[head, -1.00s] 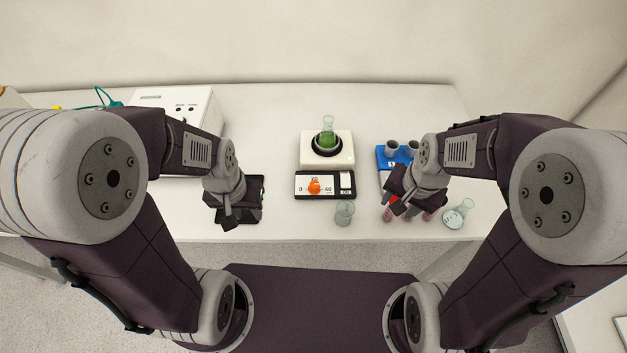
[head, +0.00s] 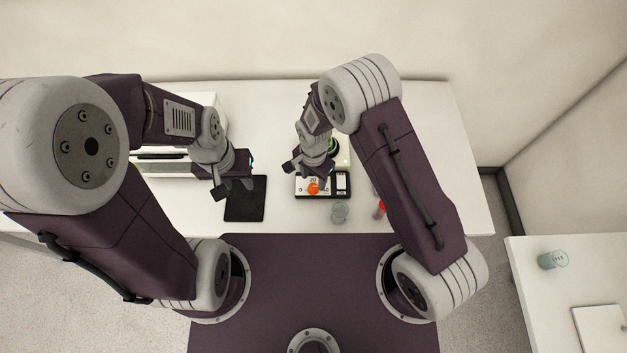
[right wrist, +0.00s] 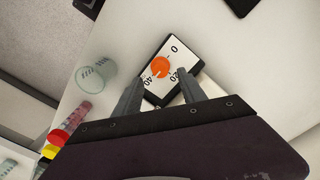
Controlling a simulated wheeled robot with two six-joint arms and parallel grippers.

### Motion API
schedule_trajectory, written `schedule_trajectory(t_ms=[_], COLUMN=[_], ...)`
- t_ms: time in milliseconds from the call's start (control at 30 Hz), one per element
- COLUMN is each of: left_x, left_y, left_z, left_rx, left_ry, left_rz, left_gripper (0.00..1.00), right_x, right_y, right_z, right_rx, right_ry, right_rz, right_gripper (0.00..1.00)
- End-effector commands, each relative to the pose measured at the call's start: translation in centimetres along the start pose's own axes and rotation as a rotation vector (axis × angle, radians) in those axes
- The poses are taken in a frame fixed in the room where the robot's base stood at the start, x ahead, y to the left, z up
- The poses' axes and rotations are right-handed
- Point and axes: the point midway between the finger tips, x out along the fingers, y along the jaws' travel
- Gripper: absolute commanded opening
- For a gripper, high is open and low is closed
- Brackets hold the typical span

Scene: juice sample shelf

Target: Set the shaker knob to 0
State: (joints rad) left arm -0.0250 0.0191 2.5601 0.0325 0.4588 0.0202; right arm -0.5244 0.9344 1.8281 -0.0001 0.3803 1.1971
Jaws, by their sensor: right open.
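The orange shaker knob (head: 313,189) sits on a black-framed panel (head: 326,195) with a white dial marked 0, 20 and 40. In the right wrist view the knob (right wrist: 160,66) lies between the fingertips of my right gripper (right wrist: 159,75). The fingers are spread apart and empty; I cannot tell their height above the knob. The dial (right wrist: 174,60) shows the marks around the knob. Which mark the knob points at is too small to tell. My left gripper (head: 235,188) hangs by a black pad (head: 245,203), away from the panel; its finger opening is unclear.
A clear beaker (head: 340,212) stands close to the panel's front edge. It also shows in the right wrist view (right wrist: 96,75), with red and yellow capped tubes (right wrist: 63,135) nearby. My right arm hides much of the shaker behind the panel.

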Motion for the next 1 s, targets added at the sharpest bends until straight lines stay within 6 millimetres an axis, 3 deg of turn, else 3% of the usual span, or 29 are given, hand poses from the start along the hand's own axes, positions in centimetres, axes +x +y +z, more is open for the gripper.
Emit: schedule_trajectory(t_ms=[267, 567, 733, 1000], left_x=[-1.6, -1.5, -1.5, -1.4], left_y=[0.0, 0.0, 0.0, 0.0], left_z=[-0.2, -0.2, -0.2, -0.1], left_rx=[0.0, 0.0, 0.0, 0.0], left_ry=[0.0, 0.0, 0.0, 0.0], left_rz=[0.0, 0.0, 0.0, 0.0], left_gripper=[0.36, 0.36, 0.36, 0.36], right_x=[3.9, 4.4, 4.4, 4.4], right_y=[0.0, -0.1, 0.0, -0.1], right_z=[0.0, -0.1, -0.1, -0.1], right_rx=[0.0, 0.0, 0.0, -0.016], right_ry=[-0.001, 0.001, 0.001, 0.001], right_rz=[0.001, -0.002, -0.002, -0.002], right_gripper=[0.48, 0.48, 0.01, 0.0])
